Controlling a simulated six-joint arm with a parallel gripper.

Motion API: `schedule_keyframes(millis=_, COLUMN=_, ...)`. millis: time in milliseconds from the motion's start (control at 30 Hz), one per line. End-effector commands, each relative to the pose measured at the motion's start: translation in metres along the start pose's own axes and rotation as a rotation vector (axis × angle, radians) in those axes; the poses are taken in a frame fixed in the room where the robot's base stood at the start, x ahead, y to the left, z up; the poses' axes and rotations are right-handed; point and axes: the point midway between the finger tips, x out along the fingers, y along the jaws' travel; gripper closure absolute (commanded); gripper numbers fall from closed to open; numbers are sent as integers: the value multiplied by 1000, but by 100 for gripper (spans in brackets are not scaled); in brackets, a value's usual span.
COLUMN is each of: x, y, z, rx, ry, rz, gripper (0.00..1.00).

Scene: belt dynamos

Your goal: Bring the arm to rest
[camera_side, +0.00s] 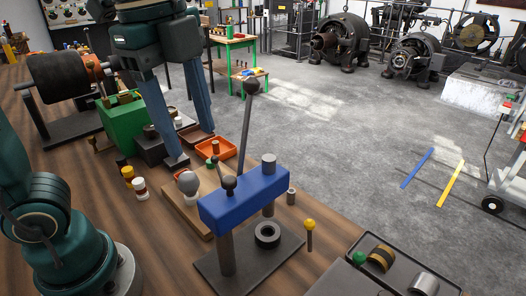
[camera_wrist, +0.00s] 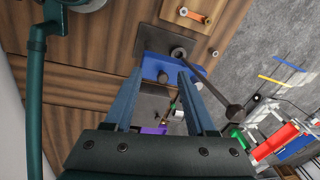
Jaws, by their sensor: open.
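My gripper (camera_side: 190,150) hangs over the wooden bench (camera_side: 75,195) in the side view, its two blue-grey fingers pointing down and spread apart. Nothing shows between the fingers. In the wrist view my gripper (camera_wrist: 159,72) is also open and empty, with the fingers at left and right. A blue press (camera_side: 245,198) on a dark base stands in front of the fingers in the side view. It also shows beyond the fingertips in the wrist view (camera_wrist: 158,66). I cannot tell the exact height of the fingertips above the bench.
The press's long lever (camera_side: 246,130) rises near my gripper. An orange tray (camera_side: 216,149), a green block (camera_side: 122,125) and small jars (camera_side: 139,188) crowd the bench nearby. A dark tray (camera_side: 405,275) lies at front right.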

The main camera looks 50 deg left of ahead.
Motion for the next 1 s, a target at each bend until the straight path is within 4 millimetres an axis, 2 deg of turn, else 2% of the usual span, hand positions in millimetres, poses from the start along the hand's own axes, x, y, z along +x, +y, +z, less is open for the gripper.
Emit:
schedule_keyframes(millis=100, x=11, y=12, z=19, rx=-243, ry=29, rz=-77, gripper=44)
schedule_keyframes(millis=300, x=45, y=27, z=40, rx=-684, ry=107, rz=-190, gripper=44)
schedule_keyframes(millis=533, x=87, y=36, z=50, rx=-1145, ry=225, rz=-258, gripper=44)
schedule_keyframes(millis=600, x=94, y=34, z=50, rx=-1230, ry=248, rz=-258, gripper=44)
schedule_keyframes(millis=733, x=92, y=27, z=48, rx=-1316, ry=291, rz=-273, gripper=44)
schedule_keyframes(millis=1000, x=92, y=27, z=48, rx=-1331, ry=295, rz=-271, gripper=44)
